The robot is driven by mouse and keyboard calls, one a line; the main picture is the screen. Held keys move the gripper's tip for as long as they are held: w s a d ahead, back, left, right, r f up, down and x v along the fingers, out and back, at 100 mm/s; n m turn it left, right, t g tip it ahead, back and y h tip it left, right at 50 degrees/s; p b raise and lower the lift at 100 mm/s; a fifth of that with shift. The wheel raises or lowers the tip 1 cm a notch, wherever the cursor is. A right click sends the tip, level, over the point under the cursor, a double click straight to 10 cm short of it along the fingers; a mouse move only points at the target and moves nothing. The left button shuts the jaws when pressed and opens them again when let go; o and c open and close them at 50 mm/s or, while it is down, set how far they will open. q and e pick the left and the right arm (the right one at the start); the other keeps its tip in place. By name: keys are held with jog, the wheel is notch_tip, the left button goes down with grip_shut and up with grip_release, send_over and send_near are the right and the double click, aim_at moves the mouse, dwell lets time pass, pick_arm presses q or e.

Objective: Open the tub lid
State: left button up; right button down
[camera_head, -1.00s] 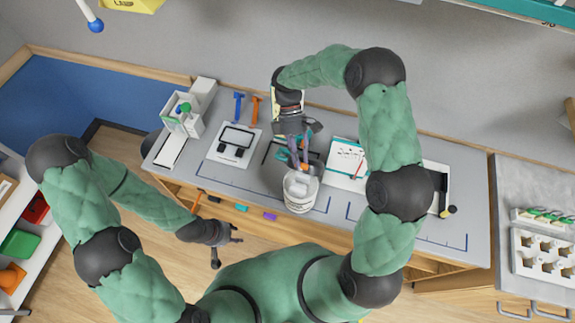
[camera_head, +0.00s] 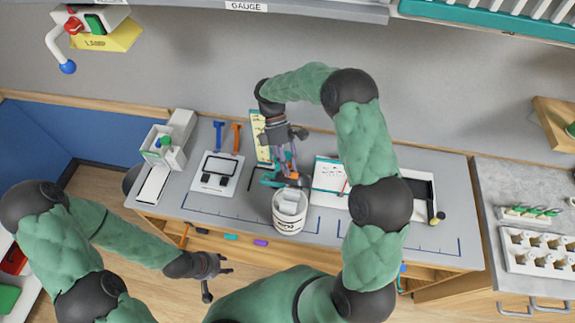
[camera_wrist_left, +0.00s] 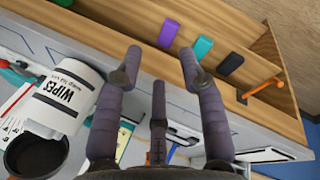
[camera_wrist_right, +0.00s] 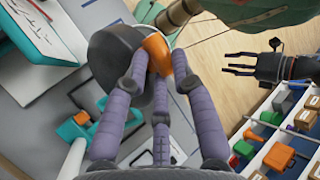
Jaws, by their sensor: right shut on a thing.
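The white wipes tub (camera_head: 289,218) stands near the front edge of the bench, with white contents showing at its open top. It also shows, lettered, in the left wrist view (camera_wrist_left: 68,95). A dark round lid (camera_wrist_right: 110,65) with an orange tab (camera_wrist_right: 154,52) is off the tub's mouth, behind it; it also shows in the left wrist view (camera_wrist_left: 38,150). My right gripper (camera_head: 292,172) is shut on the lid's orange tab. Whether the lid still touches the tub is hidden. My left gripper (camera_head: 215,270) is open and empty, in front of the bench.
A teal tool (camera_wrist_right: 85,132) lies close to the right gripper. A notepad (camera_head: 330,176) lies right of the tub, and a white sheet with black pieces (camera_head: 216,174) lies left. Blue and orange tools (camera_head: 228,136) lie at the back.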

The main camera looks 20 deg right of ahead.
dwell(0.6)
pick_arm(q)
jog(key=c, duration=0.5)
jog(key=shift+w+d+r, duration=0.15)
grip_shut()
jog(key=m+t+h, duration=0.5)
jog(key=m+t, duration=0.6)
jog(key=m, duration=1.7)
send_near(292, 178)
jog(key=x, duration=0.7)
jog(key=shift+f, duration=0.25)
